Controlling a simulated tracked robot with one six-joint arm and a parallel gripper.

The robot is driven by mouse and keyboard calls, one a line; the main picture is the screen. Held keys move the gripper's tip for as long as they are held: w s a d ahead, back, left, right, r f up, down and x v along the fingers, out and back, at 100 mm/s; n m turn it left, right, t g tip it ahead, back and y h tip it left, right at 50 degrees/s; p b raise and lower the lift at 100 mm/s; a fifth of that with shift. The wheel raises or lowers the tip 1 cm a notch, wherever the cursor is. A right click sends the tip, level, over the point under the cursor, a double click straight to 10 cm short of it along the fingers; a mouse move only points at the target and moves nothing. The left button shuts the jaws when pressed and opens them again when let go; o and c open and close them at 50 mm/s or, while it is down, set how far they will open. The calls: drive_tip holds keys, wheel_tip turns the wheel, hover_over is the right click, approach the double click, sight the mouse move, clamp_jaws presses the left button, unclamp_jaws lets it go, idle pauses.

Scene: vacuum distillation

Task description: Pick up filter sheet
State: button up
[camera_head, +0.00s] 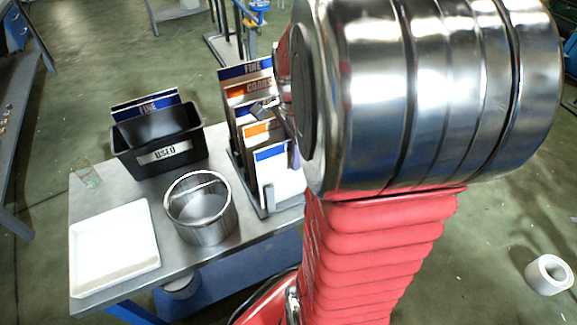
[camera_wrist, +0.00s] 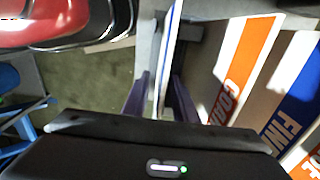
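Several filter sheets stand upright in a rack (camera_head: 268,203) on the table in the head view. Some have a blue band marked FINE and others an orange band marked COARSE. The front sheet (camera_head: 275,178) is white with a blue band. In the wrist view, my gripper (camera_wrist: 160,98) points down with its two dark purple fingers apart. A thin sheet (camera_wrist: 165,70) with a blue edge, seen edge-on, stands between them. A gap shows beside the left finger. An orange COARSE sheet (camera_wrist: 240,70) and a blue FINE sheet (camera_wrist: 296,85) are to the right. My arm hides part of the rack in the head view.
A black bin (camera_head: 125,148) labelled USED holds sheets at the back left. A white roll (camera_head: 549,274) lies on the floor at right.

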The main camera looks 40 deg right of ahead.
drive_tip(key=shift+c, duration=0.6)
clamp_jaws()
idle(0.3)
